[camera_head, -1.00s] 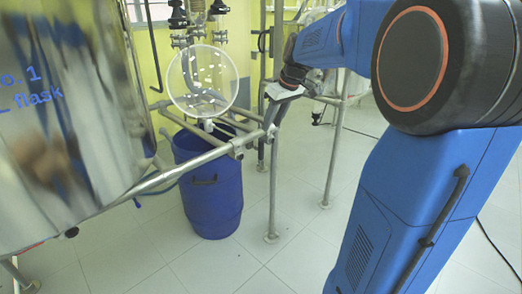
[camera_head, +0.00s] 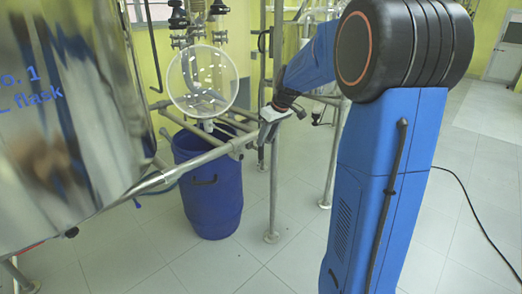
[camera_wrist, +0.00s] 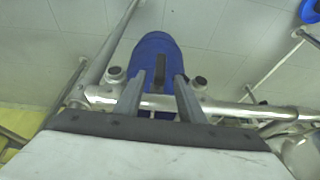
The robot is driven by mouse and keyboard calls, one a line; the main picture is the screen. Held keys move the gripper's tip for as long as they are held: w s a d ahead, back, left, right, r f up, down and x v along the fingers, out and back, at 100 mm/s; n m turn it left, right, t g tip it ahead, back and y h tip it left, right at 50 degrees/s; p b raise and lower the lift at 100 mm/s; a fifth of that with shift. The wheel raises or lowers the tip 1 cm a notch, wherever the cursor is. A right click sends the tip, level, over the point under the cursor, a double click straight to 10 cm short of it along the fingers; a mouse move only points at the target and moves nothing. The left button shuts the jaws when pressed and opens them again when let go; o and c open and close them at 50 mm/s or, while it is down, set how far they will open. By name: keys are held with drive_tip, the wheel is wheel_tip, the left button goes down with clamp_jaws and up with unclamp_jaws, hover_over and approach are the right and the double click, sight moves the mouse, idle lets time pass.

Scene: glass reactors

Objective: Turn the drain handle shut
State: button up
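The drain outlet (camera_head: 208,126) is a small pale fitting under the round glass flask (camera_head: 203,80) in the head view. I cannot make out its handle clearly in either view. My gripper (camera_head: 263,132) is to the right of the outlet, by the metal frame's corner, and points down. In the wrist view my gripper (camera_wrist: 160,97) has its two grey fingers apart, with nothing visible held between them. A dark upright bar (camera_wrist: 161,70) shows beyond the fingers against blue; I cannot tell whether it belongs to the drum or the drain.
A blue drum (camera_head: 212,205) stands under the flask; it also shows in the wrist view (camera_wrist: 152,48). Metal frame rails (camera_head: 180,168) run close to my gripper and cross the wrist view (camera_wrist: 230,108). A large shiny vessel (camera_head: 70,130) fills the left.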

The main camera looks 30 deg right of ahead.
sight(261, 149)
drive_tip(key=x, duration=0.7)
clamp_jaws()
